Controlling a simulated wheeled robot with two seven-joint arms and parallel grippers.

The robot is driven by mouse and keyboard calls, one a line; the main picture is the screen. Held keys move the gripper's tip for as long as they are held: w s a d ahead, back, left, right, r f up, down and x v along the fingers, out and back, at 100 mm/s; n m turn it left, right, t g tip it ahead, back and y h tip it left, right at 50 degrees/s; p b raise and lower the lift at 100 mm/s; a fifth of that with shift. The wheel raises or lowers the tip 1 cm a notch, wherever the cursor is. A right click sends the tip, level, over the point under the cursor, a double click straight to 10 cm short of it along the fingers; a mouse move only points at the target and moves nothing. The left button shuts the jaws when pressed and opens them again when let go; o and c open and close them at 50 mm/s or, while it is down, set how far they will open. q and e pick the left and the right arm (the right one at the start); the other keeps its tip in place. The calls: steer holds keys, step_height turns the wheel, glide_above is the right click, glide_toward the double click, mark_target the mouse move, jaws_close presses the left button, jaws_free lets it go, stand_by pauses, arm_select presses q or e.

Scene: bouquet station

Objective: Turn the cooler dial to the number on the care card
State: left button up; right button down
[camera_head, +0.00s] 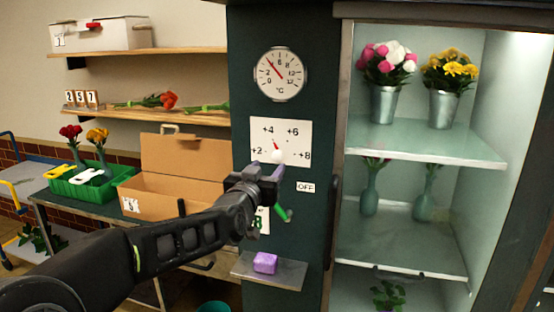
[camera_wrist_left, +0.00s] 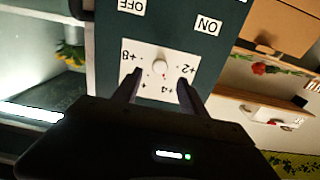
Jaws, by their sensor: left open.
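The cooler dial (camera_head: 277,157) is a white round knob with a red pointer on a white plate (camera_head: 300,132) marked +2, +4, +6 and +8. The pointer stands upward, between +4 and +6, leaning toward +4. My left gripper (camera_head: 266,168) is open just in front of the plate's lower part. In the left wrist view, its two fingers (camera_wrist_left: 159,82) stand apart, with the knob (camera_wrist_left: 160,67) showing between and beyond them; I cannot tell any contact. A card with a green 8 (camera_head: 259,223) is partly hidden behind my left gripper. My right gripper is not in view.
A green lever (camera_head: 285,213) hangs below, near an OFF label (camera_head: 306,187); an ON label (camera_wrist_left: 208,26) shows in the wrist view. A thermometer (camera_head: 280,74) is above. A purple block (camera_head: 265,262) sits on a small shelf (camera_head: 288,273). The glass cooler is right.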

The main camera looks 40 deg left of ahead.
mark_target(277, 158)
arm_select(q)
steer(key=p+x, duration=0.2)
steer(key=x, duration=0.5)
steer(key=shift+w+a, duration=0.1)
steer(key=shift+w, duration=0.05)
jaws_close()
stand_by(0.3)
